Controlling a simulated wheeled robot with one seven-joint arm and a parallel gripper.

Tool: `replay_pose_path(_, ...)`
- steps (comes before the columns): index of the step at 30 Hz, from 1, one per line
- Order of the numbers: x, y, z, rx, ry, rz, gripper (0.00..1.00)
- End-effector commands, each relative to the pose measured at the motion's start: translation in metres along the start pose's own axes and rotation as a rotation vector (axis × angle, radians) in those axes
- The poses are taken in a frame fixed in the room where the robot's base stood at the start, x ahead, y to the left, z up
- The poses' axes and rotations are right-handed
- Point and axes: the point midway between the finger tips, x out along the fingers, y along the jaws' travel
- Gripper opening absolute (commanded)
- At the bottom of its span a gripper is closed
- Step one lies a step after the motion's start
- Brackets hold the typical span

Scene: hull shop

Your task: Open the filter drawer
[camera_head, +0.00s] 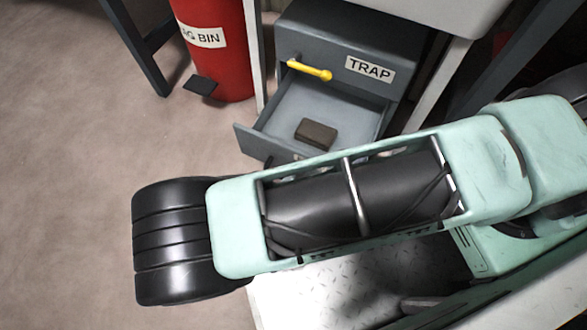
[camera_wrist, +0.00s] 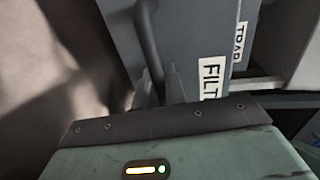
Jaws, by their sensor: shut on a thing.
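The filter drawer (camera_head: 280,106) is pulled out of the lower part of a grey cabinet (camera_head: 325,38). A dark brown block (camera_head: 316,133) lies inside it. In the wrist view, the drawer front with a partly cut-off "FILT" label (camera_wrist: 212,78) stands forward of the "TRAP" face. A dark bar handle (camera_wrist: 147,38) runs along this front. My gripper (camera_wrist: 163,88) is shut on the handle near its lower end in the picture. In the head view my arm hides the gripper, the handle and part of the drawer front.
Above the drawer is a "TRAP" panel (camera_head: 370,69) with a yellow handle (camera_head: 310,70). A red bin (camera_head: 220,45) with a dark pedal (camera_head: 200,87) stands to the left. Table legs (camera_head: 140,45) are near it. The floor (camera_head: 70,130) at left is clear.

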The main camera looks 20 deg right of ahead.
Motion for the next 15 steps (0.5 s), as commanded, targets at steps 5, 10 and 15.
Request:
replay_pose_path(5, -0.014, 0.004, 0.0, 0.0, -0.001, 0.001, 0.0)
replay_pose_path(10, -0.021, 0.005, 0.0, 0.0, -0.001, 0.001, 0.0)
replay_pose_path(15, -0.022, 0.005, 0.0, 0.0, -0.001, 0.001, 0.0)
